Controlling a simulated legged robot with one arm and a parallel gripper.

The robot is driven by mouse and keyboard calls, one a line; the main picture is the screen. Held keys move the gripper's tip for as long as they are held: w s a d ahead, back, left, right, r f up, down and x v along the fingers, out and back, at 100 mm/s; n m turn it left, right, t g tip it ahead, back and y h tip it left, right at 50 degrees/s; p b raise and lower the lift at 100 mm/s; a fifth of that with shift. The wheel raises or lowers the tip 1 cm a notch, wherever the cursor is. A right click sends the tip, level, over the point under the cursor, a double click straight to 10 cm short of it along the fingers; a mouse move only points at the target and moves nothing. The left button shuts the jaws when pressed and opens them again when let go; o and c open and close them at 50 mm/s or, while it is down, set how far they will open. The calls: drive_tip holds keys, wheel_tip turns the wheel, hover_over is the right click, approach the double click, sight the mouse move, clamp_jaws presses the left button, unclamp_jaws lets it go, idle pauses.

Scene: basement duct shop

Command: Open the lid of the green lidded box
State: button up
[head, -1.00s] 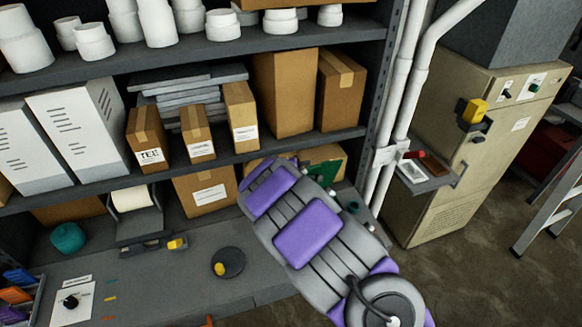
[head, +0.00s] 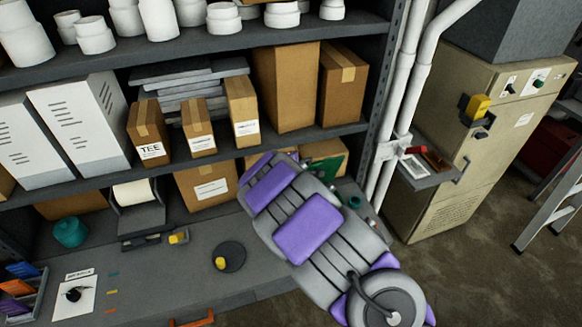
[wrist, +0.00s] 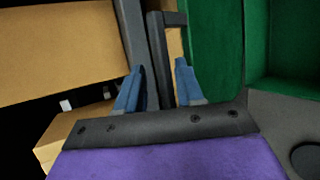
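The green lidded box (head: 325,170) shows only as a small green patch behind my arm in the head view, on the lower shelf level. In the wrist view, a green panel (wrist: 215,45) stands right of the fingers, with a darker green recess (wrist: 285,40) beside it. I cannot tell for certain which part is the lid or how far it is open. My gripper (wrist: 157,90) has its two blue fingertips apart. A dark hooked bar, perhaps a handle (wrist: 158,55), lies in line with the gap; contact is unclear. My arm hides the fingers in the head view.
Cardboard boxes (head: 206,185) stand left of my arm, and one (wrist: 60,45) fills the wrist view's upper left. A shelf board (head: 230,150) runs above the bench. A grey upright (head: 376,100) and white pipes (head: 402,90) stand at the right. The bench front (head: 170,280) is mostly clear.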

drive_tip(key=b+v, duration=0.3)
drive_tip(key=v, duration=1.4)
drive_tip(key=shift+a, duration=0.1)
drive_tip(key=s+d+f+m+g+b, duration=0.7)
drive_tip(key=s+d+f+m+b, duration=0.35)
drive_tip(key=s, duration=0.35)
drive_tip(key=s+f+m+g+b, duration=0.2)
drive_tip(key=s+b, duration=0.1)
drive_tip(key=s, duration=0.6)
drive_tip(key=s+d+f+m+g+y+b, duration=0.1)
drive_tip(key=s+f+m+g+b, duration=0.1)
drive_tip(key=s, duration=0.7)
drive_tip(key=s+d+f+m+g+y+b, duration=0.1)
drive_tip(key=s+f+m+g+b, duration=0.1)
drive_tip(key=s, duration=0.7)
drive_tip(key=m+g+b, duration=0.1)
drive_tip(key=m+b, duration=0.1)
drive_tip(key=b, duration=0.1)
drive_tip(key=shift+f, duration=0.2)
